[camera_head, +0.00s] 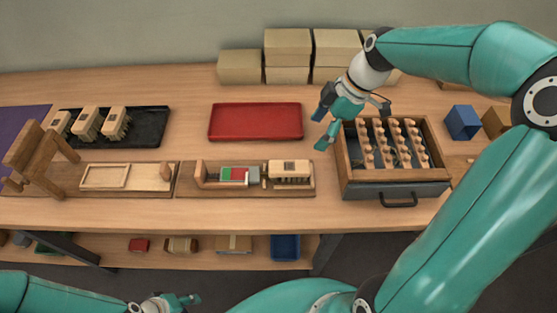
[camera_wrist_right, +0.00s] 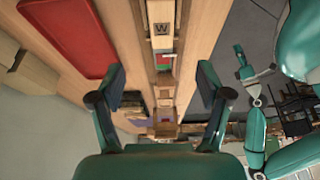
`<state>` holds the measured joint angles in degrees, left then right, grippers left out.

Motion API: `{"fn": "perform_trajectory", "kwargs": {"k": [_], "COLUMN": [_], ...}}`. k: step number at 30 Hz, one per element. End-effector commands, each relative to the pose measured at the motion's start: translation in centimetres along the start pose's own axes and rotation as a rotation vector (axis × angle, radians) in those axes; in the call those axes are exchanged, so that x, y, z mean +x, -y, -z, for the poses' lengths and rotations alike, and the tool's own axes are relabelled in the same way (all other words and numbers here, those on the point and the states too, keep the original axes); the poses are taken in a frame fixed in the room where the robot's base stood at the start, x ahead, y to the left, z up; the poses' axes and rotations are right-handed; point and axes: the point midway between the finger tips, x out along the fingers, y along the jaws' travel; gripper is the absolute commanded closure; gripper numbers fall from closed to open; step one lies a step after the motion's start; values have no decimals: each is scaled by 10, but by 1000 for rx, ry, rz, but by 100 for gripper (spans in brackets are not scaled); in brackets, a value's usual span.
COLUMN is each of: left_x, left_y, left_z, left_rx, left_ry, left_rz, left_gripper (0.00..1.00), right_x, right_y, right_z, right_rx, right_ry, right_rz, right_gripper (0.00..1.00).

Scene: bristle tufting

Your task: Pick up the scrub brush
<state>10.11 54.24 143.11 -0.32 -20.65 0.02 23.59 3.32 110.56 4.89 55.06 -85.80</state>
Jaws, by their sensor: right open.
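A scrub brush (camera_head: 289,168) with a pale wooden block and dark bristles sits at the right end of a wooden fixture (camera_head: 187,183) at the table front. Its block, with a dark mark on top, shows at the top of the right wrist view (camera_wrist_right: 161,29). More brushes (camera_head: 88,124) stand in a black tray (camera_head: 150,133) at the left. My right gripper (camera_head: 324,122) is open and empty, above and to the right of the fixture brush; its spread fingers also show in the right wrist view (camera_wrist_right: 161,80). My left gripper (camera_head: 183,300) is low at the bottom edge; its jaws are unclear.
A red tray (camera_head: 255,106) lies behind the fixture. A box with rows of wooden pieces (camera_head: 396,190) stands to the right, close to my right gripper. Cardboard boxes (camera_head: 288,48) are stacked at the back. A wooden stand (camera_head: 38,148) is at the left.

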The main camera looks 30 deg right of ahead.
Motion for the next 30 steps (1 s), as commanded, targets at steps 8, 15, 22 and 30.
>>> {"fn": "perform_trajectory", "kwargs": {"k": [8, 15, 22, 30], "left_x": [-4, -7, -8, -20], "left_y": [-1, -2, -3, -7], "left_z": [-1, -1, -1, -1], "left_rx": [0, 0, 0, 0], "left_ry": [2, 1, 1, 1], "left_rz": [0, 0, 0, 0], "left_gripper": [60, 60, 60, 60], "right_x": [46, 96, 116, 142], "right_y": [1, 1, 0, 3], "right_z": [5, 6, 6, 7], "right_rx": [-11, -13, -13, -12], "right_ry": [1, 0, 0, 1], "right_rz": [13, 11, 7, 14], "right_gripper": [23, 23, 23, 23]}}
